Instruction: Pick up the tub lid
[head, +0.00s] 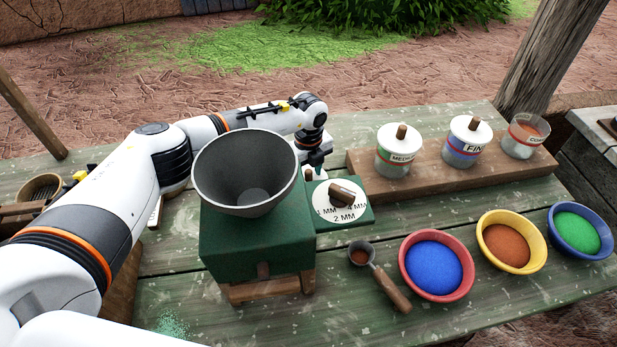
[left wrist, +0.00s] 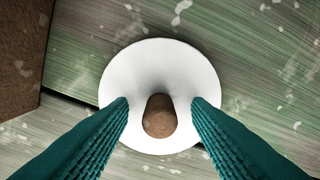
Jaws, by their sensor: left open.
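The tub lid (left wrist: 158,72) is a white disc with a brown wooden knob (left wrist: 158,122). In the left wrist view it lies on the green planks, with the knob between my two teal fingertips. My left gripper (left wrist: 158,103) is open above it, a gap showing on both sides of the knob. The lidless tub (head: 526,136) stands at the right end of the wooden stand. My right gripper is not in view.
A green grinder with a grey hopper (head: 246,170) and a dial (head: 338,206) stands nearby. Two lidded tubs (head: 397,158) (head: 464,150) are on the wooden stand (head: 430,190). A scoop (head: 390,290) and bowls of blue (head: 437,295), brown (head: 485,260) and green powder (head: 553,248) stand in front.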

